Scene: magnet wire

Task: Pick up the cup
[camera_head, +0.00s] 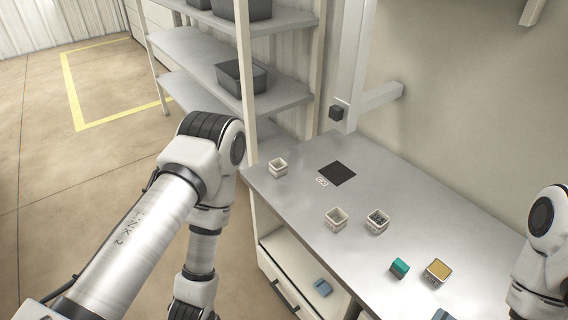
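Three small, square, whitish cups stand upright on the grey workbench (300,206). One cup (278,168) is near the bench's far left end. A second cup (336,219) looks empty and stands nearer the middle. A third cup (377,222), just right of it, holds small dark pieces. I cannot tell which one the task means. My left arm comes in from the left and hangs down beside the bench, its lower end cut off by the bottom edge. My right arm shows only partly at the right edge. Neither gripper's fingers show.
A black square (337,173) with a small label lies on the bench. A teal block (399,268) and a yellow-topped box (437,272) are nearer the front. An open drawer (305,272) holds a blue item (323,287). Shelves (282,95) with dark bins stand behind.

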